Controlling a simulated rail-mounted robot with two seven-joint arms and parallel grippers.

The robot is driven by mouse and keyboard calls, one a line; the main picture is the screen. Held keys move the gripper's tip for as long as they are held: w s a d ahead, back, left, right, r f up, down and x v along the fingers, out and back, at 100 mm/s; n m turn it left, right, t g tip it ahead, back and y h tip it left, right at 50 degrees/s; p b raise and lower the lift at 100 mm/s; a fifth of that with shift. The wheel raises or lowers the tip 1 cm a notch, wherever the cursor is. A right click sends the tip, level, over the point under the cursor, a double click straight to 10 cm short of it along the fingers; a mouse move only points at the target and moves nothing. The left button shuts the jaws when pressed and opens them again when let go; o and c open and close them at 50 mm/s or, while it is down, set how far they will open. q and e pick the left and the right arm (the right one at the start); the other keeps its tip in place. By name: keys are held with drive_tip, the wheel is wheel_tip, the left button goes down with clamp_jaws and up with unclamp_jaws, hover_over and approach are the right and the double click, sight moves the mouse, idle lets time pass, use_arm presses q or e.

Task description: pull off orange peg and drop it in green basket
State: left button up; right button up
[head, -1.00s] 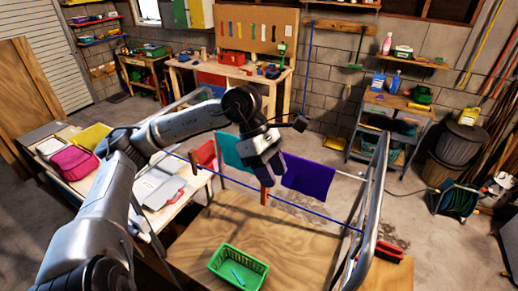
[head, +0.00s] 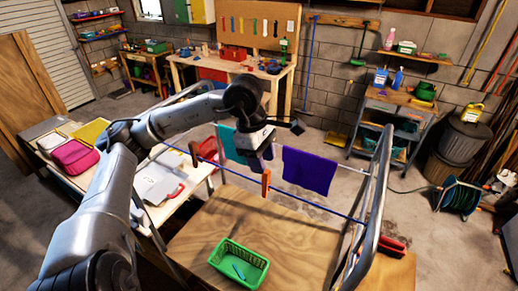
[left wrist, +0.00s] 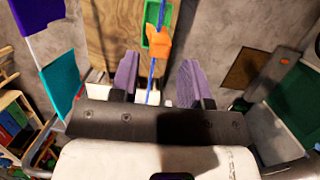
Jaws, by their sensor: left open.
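The orange peg (head: 266,183) stands upright on the blue line in front of the purple cloth. It also shows beyond my fingertips in the left wrist view (left wrist: 157,48). My left gripper (head: 262,160) is just above and behind the peg in the head view. In the left wrist view its two purple-grey fingers (left wrist: 158,82) are apart, with the blue line running between them and no peg there. The green basket (head: 238,264) sits on the wooden board below the line, with a small blue-teal item inside. My right gripper is not in view.
Another orange-red peg (head: 194,153) is on the line further left. The teal cloth (head: 228,143) and purple cloth (head: 308,171) hang behind my gripper. A metal rack frame (head: 374,200) rises at the right. The board around the basket is clear.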

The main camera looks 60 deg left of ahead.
use_arm(q)
drive_tip(key=b+x, duration=0.1)
drive_tip(key=x, duration=0.1)
drive_tip(key=shift+w+d+f, duration=0.1)
drive_tip(key=shift+f, duration=0.3)
drive_tip(key=shift+x, duration=0.85)
clamp_jaws()
